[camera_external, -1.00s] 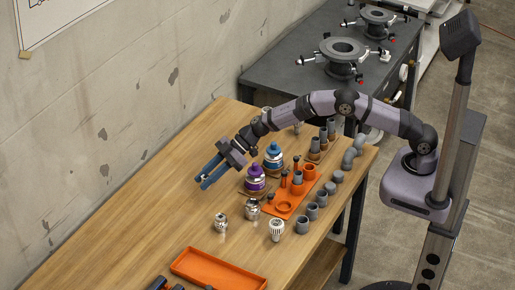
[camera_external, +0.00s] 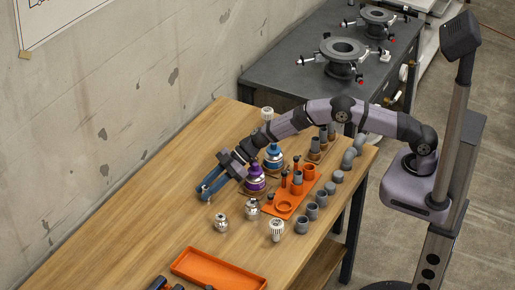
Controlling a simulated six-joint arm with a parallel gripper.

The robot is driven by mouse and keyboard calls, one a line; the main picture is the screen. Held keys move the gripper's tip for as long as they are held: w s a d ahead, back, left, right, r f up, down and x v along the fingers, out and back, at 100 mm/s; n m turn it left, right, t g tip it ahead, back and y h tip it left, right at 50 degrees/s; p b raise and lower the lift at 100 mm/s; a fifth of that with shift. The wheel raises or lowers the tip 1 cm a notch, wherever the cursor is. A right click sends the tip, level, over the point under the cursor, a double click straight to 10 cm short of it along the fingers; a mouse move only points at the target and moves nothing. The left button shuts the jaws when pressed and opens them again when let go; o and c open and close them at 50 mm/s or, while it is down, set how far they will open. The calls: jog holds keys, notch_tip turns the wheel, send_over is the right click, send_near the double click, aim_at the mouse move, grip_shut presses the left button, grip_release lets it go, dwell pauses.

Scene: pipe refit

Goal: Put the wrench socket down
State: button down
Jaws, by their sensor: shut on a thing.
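My gripper (camera_external: 207,191) has blue fingers and hangs low over the wooden table, left of the purple-topped bottle-like part. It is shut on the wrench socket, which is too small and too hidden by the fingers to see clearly. I cannot tell whether the socket touches the wood.
The table (camera_external: 130,220) is bare to the left. The purple part (camera_external: 256,180) and a blue one (camera_external: 273,157) stand right of my gripper. Metal fittings (camera_external: 221,222) stand in front. An orange tray (camera_external: 217,270) lies at the front, and an orange rack (camera_external: 283,206) and grey pipe pieces stand right.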

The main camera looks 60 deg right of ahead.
jog(key=shift+f, duration=0.15)
jog(key=c, duration=1.4)
grip_release()
jog(key=shift+d+r, duration=0.1)
jog(key=shift+r, duration=0.15)
jog(key=shift+b+v, duration=0.4)
jog(key=shift+v, duration=3.25)
